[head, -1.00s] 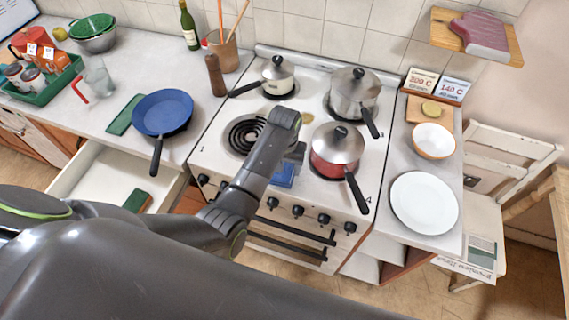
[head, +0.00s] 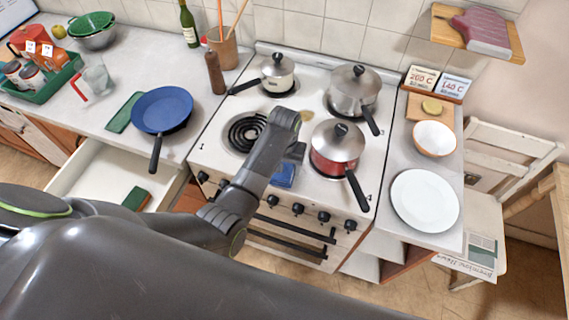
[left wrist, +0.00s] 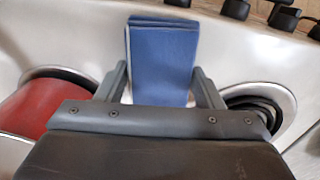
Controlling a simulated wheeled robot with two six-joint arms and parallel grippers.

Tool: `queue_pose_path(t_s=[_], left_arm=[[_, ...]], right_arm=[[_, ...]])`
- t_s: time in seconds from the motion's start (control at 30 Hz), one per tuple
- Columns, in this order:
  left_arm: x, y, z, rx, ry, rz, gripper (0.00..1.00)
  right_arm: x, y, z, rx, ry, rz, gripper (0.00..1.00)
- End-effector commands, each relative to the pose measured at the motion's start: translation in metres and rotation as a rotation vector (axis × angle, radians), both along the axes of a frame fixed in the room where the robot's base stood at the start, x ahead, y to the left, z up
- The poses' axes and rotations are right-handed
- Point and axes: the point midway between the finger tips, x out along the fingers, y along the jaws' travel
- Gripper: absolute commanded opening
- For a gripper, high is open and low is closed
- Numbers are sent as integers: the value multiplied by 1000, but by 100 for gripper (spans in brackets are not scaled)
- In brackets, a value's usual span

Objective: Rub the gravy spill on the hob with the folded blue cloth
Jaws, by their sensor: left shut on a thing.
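The folded blue cloth (head: 284,176) is at the front of the white hob (head: 210,152), between the bare front-left coil and the red pot. My left gripper (head: 292,154) is shut on it; its two fingers show on either side of the cloth (left wrist: 162,58) in the left wrist view. I cannot tell whether the cloth touches the hob. A small brownish patch, which looks like the gravy spill (head: 307,116), shows on the hob just right of my left wrist, behind the cloth. My arm may hide part of it. My right gripper is not in view.
A red pot (head: 325,168) with a steel lid stands close to the right of my gripper. The front-left coil (head: 240,133) is bare. A drawer (head: 105,175) stands open at left.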

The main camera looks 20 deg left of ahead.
Motion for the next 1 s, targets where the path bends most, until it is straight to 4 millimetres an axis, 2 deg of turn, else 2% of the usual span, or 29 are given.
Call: queue_pose_path(t_s=[0.47,0.8,1.0], left_arm=[[2,0,-7,0,-1,0,43],[31,-1,-7,1,-2,-1,43],[38,-1,-5,0,-1,1,43]], right_arm=[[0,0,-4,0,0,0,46],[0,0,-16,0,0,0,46],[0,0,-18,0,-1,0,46]])
